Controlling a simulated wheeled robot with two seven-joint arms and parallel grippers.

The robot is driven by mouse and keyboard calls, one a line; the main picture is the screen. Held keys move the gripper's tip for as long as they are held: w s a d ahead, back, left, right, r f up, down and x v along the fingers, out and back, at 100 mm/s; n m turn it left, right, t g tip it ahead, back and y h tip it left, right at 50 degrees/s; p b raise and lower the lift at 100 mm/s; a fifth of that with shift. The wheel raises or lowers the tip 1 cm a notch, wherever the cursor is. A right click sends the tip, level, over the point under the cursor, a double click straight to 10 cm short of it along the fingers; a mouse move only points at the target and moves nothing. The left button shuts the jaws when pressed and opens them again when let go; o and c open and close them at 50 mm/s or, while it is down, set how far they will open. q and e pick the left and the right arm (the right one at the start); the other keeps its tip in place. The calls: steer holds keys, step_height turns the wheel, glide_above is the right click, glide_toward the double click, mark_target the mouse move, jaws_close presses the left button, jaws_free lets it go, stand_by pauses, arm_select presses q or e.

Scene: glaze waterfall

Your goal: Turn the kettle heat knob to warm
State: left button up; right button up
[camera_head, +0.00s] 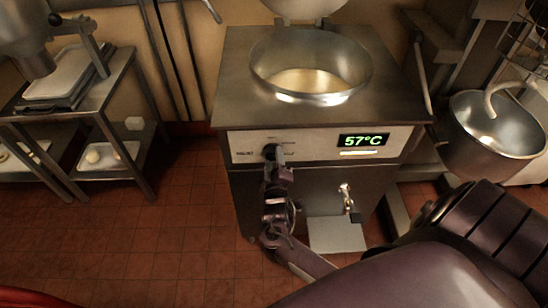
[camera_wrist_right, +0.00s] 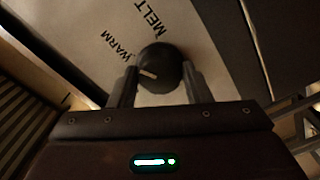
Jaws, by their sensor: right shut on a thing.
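The kettle (camera_head: 310,110) is a steel unit with a round open pan holding pale liquid. Its front panel (camera_head: 320,147) carries a display (camera_head: 364,141) reading 57°C. The black heat knob (camera_wrist_right: 160,64) shows in the right wrist view, with the labels WARM (camera_wrist_right: 118,48) and MELT (camera_wrist_right: 145,18) printed beside it. The knob's white pointer mark aims left, a little below the WARM label in that picture. My right gripper (camera_wrist_right: 160,88) is shut on the knob, one finger on each side. In the head view this gripper (camera_head: 273,160) covers most of the knob. My left gripper is not in view.
A tap (camera_head: 346,198) juts from the kettle's lower front above a pale plate (camera_head: 336,235). A steel mixer bowl (camera_head: 496,132) stands at the right. A metal side table (camera_head: 66,110) with trays stands at the left. The tiled floor (camera_head: 170,220) between them is clear.

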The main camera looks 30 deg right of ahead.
stand_by(0.3)
steer(key=o, duration=1)
steer(key=v, duration=0.8)
steer(key=shift+b, duration=0.45)
steer(key=shift+w+d+f, duration=0.1)
